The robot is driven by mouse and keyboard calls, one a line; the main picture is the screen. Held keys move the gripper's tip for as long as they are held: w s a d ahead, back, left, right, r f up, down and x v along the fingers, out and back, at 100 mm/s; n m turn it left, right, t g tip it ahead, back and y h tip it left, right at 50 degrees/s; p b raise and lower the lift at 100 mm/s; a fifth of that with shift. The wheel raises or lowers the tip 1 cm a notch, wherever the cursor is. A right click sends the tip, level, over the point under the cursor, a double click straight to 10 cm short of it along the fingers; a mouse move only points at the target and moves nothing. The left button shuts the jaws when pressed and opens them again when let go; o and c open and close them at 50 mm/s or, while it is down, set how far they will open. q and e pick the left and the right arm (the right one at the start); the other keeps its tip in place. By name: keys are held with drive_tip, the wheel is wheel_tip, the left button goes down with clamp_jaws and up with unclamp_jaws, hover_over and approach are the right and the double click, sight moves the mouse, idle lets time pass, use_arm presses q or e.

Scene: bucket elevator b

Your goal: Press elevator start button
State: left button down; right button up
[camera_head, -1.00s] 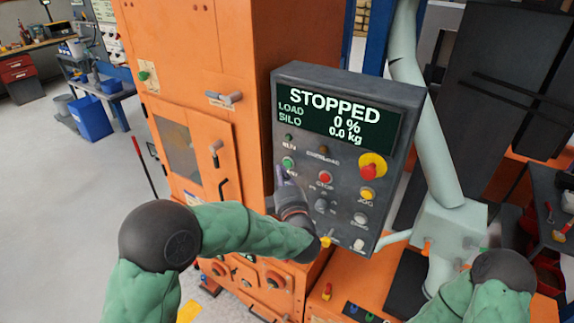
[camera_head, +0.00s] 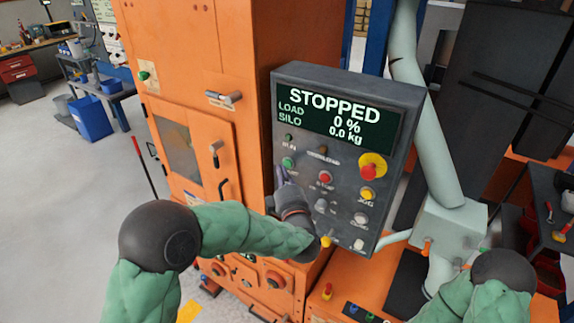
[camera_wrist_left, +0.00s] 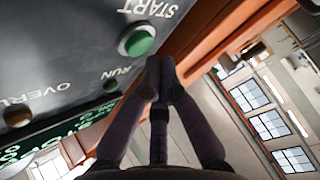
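The green start button (camera_head: 288,162) is on the upper left of the dark grey control panel (camera_head: 390,160). It also shows in the left wrist view (camera_wrist_left: 138,41), in a grey ring beside the word START. The panel's screen (camera_head: 336,117) reads STOPPED, load 0 %, silo 0.0 kg. My left gripper (camera_head: 281,172) is just below the button, at the panel's left edge. In the left wrist view its fingertips (camera_wrist_left: 161,80) are together with nothing between them, to the lower right of the button and apart from it in the picture. My right gripper is out of view.
The red stop button (camera_head: 324,177), the emergency stop (camera_head: 371,167) on yellow and the jog button (camera_head: 366,194) are close by. The orange machine housing (camera_head: 250,60) stands left of the panel. A pale pipe (camera_head: 430,140) runs behind its right side.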

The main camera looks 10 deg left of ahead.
use_arm(q)
drive_tip(key=shift+w, duration=0.15)
drive_tip(key=shift+w+d+b, duration=0.15)
drive_tip(key=shift+w+b, duration=0.1)
drive_tip(key=shift+b, duration=0.05)
drive_tip(key=shift+w+d, duration=0.15)
drive_tip(key=shift+w, duration=0.15)
idle(0.7)
drive_tip(key=shift+s+b, duration=0.15)
drive_tip(key=shift+b, duration=0.15)
drive_tip(key=shift+s+a, duration=0.3)
drive_tip(key=shift+s, duration=0.3)
drive_tip(key=s, duration=0.1)
drive_tip(key=s+a+b, duration=0.1)
drive_tip(key=s, duration=0.2)
drive_tip(key=shift+s+a+b, duration=0.35)
